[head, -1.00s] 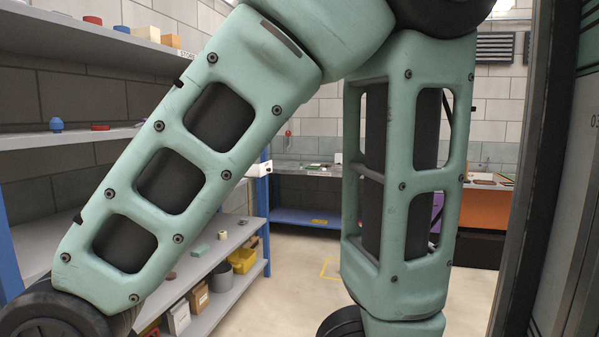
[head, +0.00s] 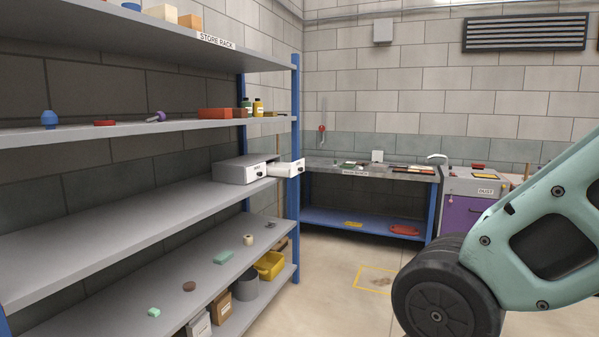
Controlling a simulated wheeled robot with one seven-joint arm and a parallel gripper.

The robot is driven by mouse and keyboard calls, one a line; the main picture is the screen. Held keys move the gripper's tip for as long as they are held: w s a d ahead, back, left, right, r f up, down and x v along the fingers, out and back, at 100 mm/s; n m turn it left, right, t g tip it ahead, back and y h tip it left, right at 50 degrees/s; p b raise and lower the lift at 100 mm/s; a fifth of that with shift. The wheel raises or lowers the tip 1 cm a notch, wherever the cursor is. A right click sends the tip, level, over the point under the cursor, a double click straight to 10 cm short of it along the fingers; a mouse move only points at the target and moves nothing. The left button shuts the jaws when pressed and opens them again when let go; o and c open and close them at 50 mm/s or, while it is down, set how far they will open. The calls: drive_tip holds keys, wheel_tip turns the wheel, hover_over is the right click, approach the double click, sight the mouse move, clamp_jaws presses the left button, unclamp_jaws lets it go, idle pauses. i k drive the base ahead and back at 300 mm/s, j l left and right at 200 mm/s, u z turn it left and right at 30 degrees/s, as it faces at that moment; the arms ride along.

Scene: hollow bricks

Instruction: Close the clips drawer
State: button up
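A small grey drawer unit (head: 236,171) stands on the middle shelf of the rack at its far right end, beside the blue post. It has two white fronts side by side. The right drawer (head: 289,168) is pulled out and sticks out past the left, shut drawer (head: 257,172). Both fronts carry a small label and a dark handle; the labels are too small to read, so I cannot tell which one is clips. My gripper is not in view; only a part of my arm shows at the lower right, well apart from the drawer unit.
The long grey store rack (head: 110,222) fills the left, with a blue post (head: 295,150) near the drawers. A yellow bin (head: 269,265) sits low on it. A workbench (head: 370,171) and purple cabinet (head: 461,216) stand behind. The floor (head: 330,300) before the rack is clear.

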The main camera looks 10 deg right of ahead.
sight(284, 166)
drive_tip(key=i+l, duration=0.1)
drive_tip(key=i, duration=0.4)
drive_tip(key=i+l, duration=0.15)
drive_tip(key=i, duration=0.35)
drive_tip(key=i+l, duration=0.1)
drive_tip(key=i, duration=0.4)
drive_tip(key=i+l+u, duration=0.1)
drive_tip(key=i, duration=0.4)
drive_tip(key=i+l, duration=0.15)
drive_tip(key=i, duration=0.4)
drive_tip(key=i+l, duration=0.15)
drive_tip(key=i, duration=0.35)
drive_tip(key=i+l, duration=0.15)
drive_tip(key=i, duration=0.35)
